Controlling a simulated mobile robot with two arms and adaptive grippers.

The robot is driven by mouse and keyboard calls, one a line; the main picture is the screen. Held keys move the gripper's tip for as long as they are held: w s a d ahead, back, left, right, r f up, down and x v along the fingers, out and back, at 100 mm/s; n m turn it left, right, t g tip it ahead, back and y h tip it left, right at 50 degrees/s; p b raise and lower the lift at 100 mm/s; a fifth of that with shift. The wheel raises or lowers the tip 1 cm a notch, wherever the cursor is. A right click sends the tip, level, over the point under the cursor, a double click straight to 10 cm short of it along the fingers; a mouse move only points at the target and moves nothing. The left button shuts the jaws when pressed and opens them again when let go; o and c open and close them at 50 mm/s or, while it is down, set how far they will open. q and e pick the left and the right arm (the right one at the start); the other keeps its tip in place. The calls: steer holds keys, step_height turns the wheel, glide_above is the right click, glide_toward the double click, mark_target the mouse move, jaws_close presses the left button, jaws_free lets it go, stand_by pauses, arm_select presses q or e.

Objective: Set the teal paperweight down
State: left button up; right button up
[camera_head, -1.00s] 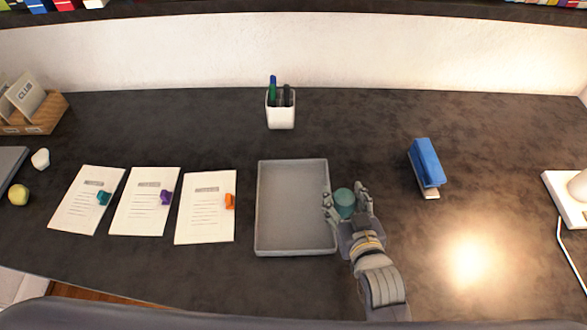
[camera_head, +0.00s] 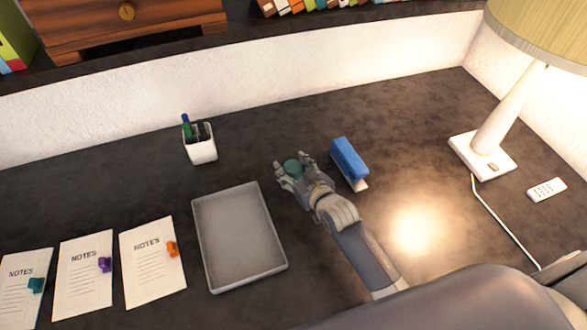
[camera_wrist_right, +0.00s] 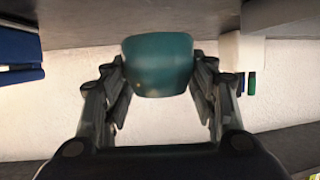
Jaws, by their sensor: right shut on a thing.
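The teal paperweight (camera_head: 292,168) is between the fingers of my right gripper (camera_head: 294,169), over the dark desk between the grey tray and the blue stapler. In the right wrist view the paperweight (camera_wrist_right: 158,65) sits between both finger pairs, with its near face showing. My right gripper is shut on it. I cannot tell from these views how high it is above the desk. My left gripper is not in either view.
An empty grey tray (camera_head: 202,242) lies left of my right arm. A blue stapler (camera_head: 348,160) is close on the right. A white pen cup (camera_head: 201,149) stands behind the tray. Notepads with coloured clips (camera_head: 151,262) lie at left. A lamp (camera_head: 483,154) and remote (camera_head: 547,189) are at right.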

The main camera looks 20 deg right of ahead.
mark_target(294, 172)
steer(key=shift+w+d, duration=0.3)
steer(key=shift+w, duration=0.35)
step_height(294, 172, down, 2)
steer(key=shift+d+f+p, duration=0.1)
steer(key=shift+p, duration=0.2)
steer(key=shift+w+f, duration=0.1)
steer(key=shift+f, duration=0.55)
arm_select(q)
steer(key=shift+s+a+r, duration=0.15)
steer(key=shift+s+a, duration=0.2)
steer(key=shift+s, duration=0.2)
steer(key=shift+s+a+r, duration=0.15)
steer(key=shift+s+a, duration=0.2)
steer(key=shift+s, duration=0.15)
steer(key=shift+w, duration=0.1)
arm_select(e)
steer(key=shift+f, duration=0.1)
steer(key=o, duration=1.4)
steer(key=shift+f, duration=0.15)
steer(key=shift+c, duration=0.2)
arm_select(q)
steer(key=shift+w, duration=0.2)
